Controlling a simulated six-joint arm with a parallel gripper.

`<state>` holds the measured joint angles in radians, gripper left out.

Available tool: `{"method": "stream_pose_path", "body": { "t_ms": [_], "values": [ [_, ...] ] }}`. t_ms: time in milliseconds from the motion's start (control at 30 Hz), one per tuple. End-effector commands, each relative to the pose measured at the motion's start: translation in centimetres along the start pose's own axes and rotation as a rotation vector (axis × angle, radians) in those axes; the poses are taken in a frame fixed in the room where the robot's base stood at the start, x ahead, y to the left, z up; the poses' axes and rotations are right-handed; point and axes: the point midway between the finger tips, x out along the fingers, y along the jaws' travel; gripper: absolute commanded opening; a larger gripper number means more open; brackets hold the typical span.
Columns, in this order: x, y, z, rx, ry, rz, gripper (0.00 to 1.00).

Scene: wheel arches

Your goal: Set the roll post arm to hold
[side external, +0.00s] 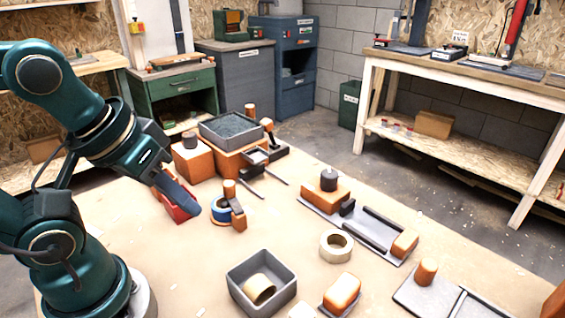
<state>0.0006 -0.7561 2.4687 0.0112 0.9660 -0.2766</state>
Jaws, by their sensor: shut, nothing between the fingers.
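The roll post (229,188) is an orange upright on the work table, with a blue-edged roll (219,211) around or against its lower part; I cannot tell which. A dark arm piece (236,205) with an orange end block (239,222) sits at its right side. The setting of this arm is too small to read. My gripper (193,207) is shut and empty, pointing down to the right, just left of the roll. I cannot tell whether it touches anything. A red object (176,208) shows behind and below the fingers, partly hidden.
A grey-filled tray (230,122) on orange blocks stands behind the post. A cream tape ring (336,246) lies to the right, and a grey bin (243,271) with another ring stands in front. A grey railed plate (375,236) is at right. Bare table lies between.

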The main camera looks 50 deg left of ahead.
Motion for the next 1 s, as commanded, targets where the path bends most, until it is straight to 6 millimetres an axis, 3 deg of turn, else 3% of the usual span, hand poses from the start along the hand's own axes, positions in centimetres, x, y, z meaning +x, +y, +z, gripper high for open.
{"method": "stream_pose_path", "body": {
  "t_ms": [133, 167, 300, 333, 500, 667, 867, 1000],
  "values": [
    [0.6, 0.2, -0.1, 0.192, 0.016, 0.013, 0.00],
    [0.6, 0.3, -0.2, 0.216, 0.023, 0.014, 0.04],
    [0.5, 0.3, -0.2, 0.306, 0.021, 0.012, 0.57],
    [0.3, 0.3, -0.5, 0.328, 0.027, 0.012, 0.62],
    [-0.8, 0.6, -3.2, 0.427, 0.006, -0.004, 0.62],
    [-0.4, 0.0, -6.5, 0.481, -0.070, -0.030, 0.62],
    [1.9, -1.8, -10.6, 0.509, -0.195, -0.050, 0.62],
    [4.5, -3.8, -12.6, 0.498, -0.289, -0.050, 0.62]
  ]
}}
